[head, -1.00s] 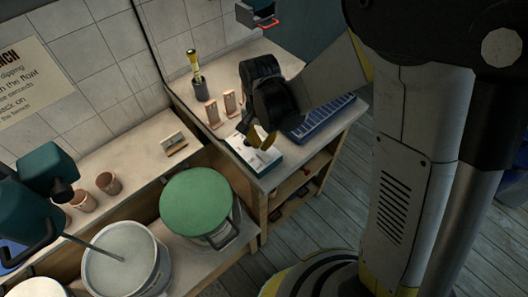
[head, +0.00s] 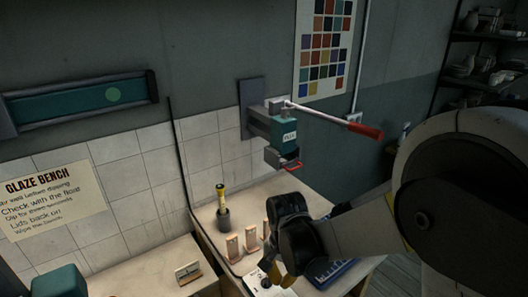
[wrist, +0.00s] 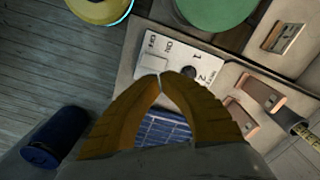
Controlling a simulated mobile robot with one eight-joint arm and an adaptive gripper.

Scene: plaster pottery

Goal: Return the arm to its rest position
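My gripper (head: 272,268) is low over the right-hand bench, with its dark wrist above it. In the wrist view its two orange-yellow fingers (wrist: 160,76) meet at the tips, with nothing seen between them. My arm reaches in from the right of the head view.
Test tiles (head: 251,238) and a yellow-handled tool in a dark pot (head: 223,217) stand beside my gripper. A blue ribbed tray (wrist: 168,128) lies below the fingers. A wall-mounted press (head: 290,132) with a red-tipped lever (head: 365,131) overhangs the bench. A green lid (wrist: 218,12) is nearby.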

